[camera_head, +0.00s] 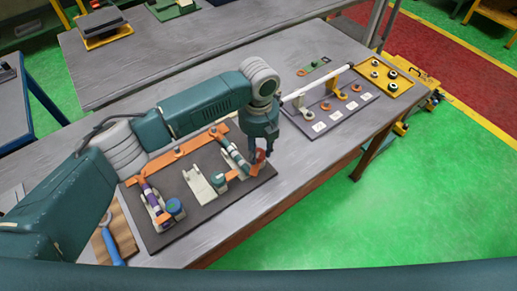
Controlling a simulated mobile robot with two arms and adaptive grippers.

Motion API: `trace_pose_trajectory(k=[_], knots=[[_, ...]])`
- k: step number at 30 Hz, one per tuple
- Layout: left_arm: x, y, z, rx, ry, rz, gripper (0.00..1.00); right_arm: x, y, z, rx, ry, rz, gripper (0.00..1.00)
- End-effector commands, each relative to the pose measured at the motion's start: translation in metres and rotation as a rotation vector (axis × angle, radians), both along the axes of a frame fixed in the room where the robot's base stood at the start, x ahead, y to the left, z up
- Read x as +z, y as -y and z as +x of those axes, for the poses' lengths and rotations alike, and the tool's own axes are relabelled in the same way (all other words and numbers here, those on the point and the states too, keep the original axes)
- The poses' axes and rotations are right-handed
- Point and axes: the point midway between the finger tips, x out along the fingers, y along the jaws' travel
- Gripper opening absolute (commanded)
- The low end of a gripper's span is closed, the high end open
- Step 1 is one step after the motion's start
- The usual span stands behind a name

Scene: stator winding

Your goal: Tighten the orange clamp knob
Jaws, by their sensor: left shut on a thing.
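My left gripper (261,151) points down at the right end of the dark fixture board (217,208). It is shut on the orange clamp knob (257,165), which shows just below the fingers. How far the knob is turned cannot be told. Beside it on the board lies a striped, pale and teal stator part (236,158). A similar part with a purple band (152,200) sits at the board's left end, with an orange piece by it. My right gripper is not in view.
A pale cradle (199,184) stands mid-board, and a long orange bar (181,153) runs along its back. A blue-handled tool (112,247) lies on a wooden board at front left. Farther right are a rack with a white rod (318,85) and a yellow tray (398,92).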

Motion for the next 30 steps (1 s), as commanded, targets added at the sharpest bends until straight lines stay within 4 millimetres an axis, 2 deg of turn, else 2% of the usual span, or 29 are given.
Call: trace_pose_trajectory(k=[1,13,14,17,26,30], knots=[[0.006,0.001,0.005,0.001,0.013,-0.005,0.06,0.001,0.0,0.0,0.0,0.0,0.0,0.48],[0.006,0.001,0.005,0.002,0.013,-0.005,0.06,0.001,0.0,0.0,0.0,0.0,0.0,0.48],[0.006,0.001,0.005,0.002,0.013,-0.005,0.34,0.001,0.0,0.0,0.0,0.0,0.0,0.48],[0.005,0.001,0.005,0.001,0.012,-0.005,0.53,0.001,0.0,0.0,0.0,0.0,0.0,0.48],[0.003,0.0,0.002,0.001,0.005,-0.002,0.53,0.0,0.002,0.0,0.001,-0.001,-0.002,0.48],[0.015,0.001,0.003,0.0,0.006,-0.003,0.53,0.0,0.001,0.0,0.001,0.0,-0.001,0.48]])
